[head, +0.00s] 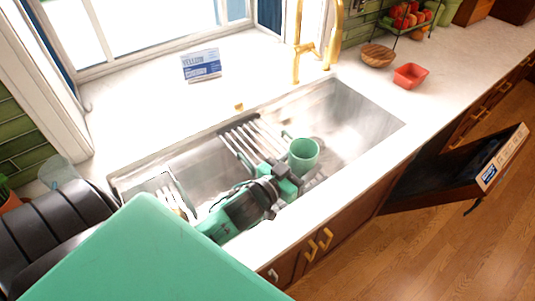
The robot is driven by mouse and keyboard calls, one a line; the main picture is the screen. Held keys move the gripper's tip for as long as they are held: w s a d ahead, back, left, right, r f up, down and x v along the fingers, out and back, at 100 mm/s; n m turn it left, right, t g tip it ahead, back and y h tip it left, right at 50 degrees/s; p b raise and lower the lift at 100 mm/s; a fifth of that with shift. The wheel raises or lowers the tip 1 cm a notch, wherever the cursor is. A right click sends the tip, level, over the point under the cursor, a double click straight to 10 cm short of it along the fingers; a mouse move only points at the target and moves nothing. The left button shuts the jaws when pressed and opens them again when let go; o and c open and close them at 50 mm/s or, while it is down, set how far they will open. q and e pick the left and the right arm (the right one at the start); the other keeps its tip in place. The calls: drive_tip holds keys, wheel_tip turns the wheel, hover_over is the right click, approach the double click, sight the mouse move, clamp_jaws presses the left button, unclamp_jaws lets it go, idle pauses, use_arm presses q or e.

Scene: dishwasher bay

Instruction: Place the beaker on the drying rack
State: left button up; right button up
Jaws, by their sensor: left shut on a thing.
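The beaker (303,155) is a green cup and looks upright, with its open top facing up. My left gripper (289,176) is shut on it, at its near side. The drying rack (243,140) is a set of pale slats with dark ends lying across the sink. The beaker and gripper are over the rack and hide part of it. I cannot tell whether the beaker touches the slats. My right gripper is not in view.
The steel sink (345,112) has a gold faucet (297,62) behind it. A blue and white box (201,66) stands on the back counter. A red bowl (410,76) and a wooden bowl (377,55) stand to the right.

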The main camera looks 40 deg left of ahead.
sight(302, 145)
use_arm(q)
drive_tip(key=w, duration=0.1)
drive_tip(key=w+a+m+h+b, duration=0.1)
drive_tip(key=w, duration=0.1)
drive_tip(key=w+a+r+h, duration=0.1)
drive_tip(key=shift+w+a+m, duration=0.2)
drive_tip(key=shift+m, duration=0.1)
drive_tip(key=w+a+r+g+h+b, duration=0.1)
drive_tip(key=w+a+r+b, duration=0.15)
drive_tip(key=w+a, duration=0.2)
wheel_tip(302, 145, down, 15)
drive_tip(key=p, duration=0.2)
drive_tip(key=shift+a+p, duration=0.15)
drive_tip(key=shift+p, duration=0.2)
wheel_tip(302, 145, down, 4)
drive_tip(key=shift+f, duration=0.15)
drive_tip(key=shift+f+m, duration=0.15)
drive_tip(key=shift+m, duration=0.15)
